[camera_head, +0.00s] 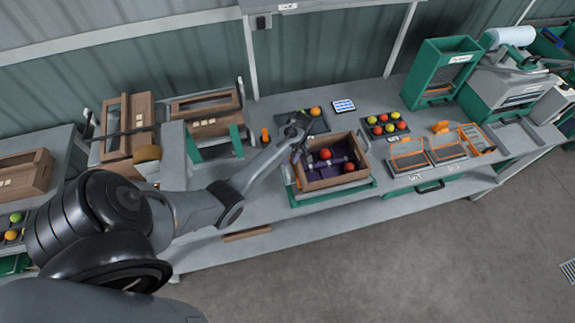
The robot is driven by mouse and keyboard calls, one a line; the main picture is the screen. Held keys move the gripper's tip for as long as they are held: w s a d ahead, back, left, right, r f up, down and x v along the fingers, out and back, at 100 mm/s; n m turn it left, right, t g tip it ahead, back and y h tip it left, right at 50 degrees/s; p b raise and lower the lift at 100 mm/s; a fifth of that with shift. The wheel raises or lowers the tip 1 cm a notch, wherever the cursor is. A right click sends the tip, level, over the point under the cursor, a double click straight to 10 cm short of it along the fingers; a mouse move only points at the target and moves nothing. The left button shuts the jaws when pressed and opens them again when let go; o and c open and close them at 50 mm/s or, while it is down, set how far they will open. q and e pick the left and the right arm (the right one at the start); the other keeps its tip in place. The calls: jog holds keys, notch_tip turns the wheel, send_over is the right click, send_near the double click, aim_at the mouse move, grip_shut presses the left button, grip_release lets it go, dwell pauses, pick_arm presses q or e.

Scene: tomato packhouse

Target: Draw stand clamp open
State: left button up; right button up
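My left arm reaches in from the left, and its gripper (299,137) is above the back left corner of a wooden crate (340,181). Its fingers are small and dark, so I cannot tell how far apart they are or whether they touch anything. The crate sits on a green stand (333,196) at the bench's front edge. Inside are a purple lining, red tomatoes (325,154) and a pale bar-like part. I cannot make out the stand's clamp clearly; the gripper and arm cover the crate's left back side. My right gripper is not in view.
Behind the crate are a dark tray (316,126) and a blue-and-white panel (344,106). A tray of several tomatoes (374,131) and orange-framed pads (409,160) lie to the right. A green frame (214,153) and an orange object (265,136) stand left.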

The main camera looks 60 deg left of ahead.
aim_at(287, 168)
pick_arm(q)
jog(key=shift+s+a+f, duration=0.1)
jog(key=shift+s+f, duration=0.15)
jog(key=shift+f, duration=0.95)
jog(key=shift+s+f, duration=0.25)
jog(key=shift+f, duration=0.9)
grip_shut()
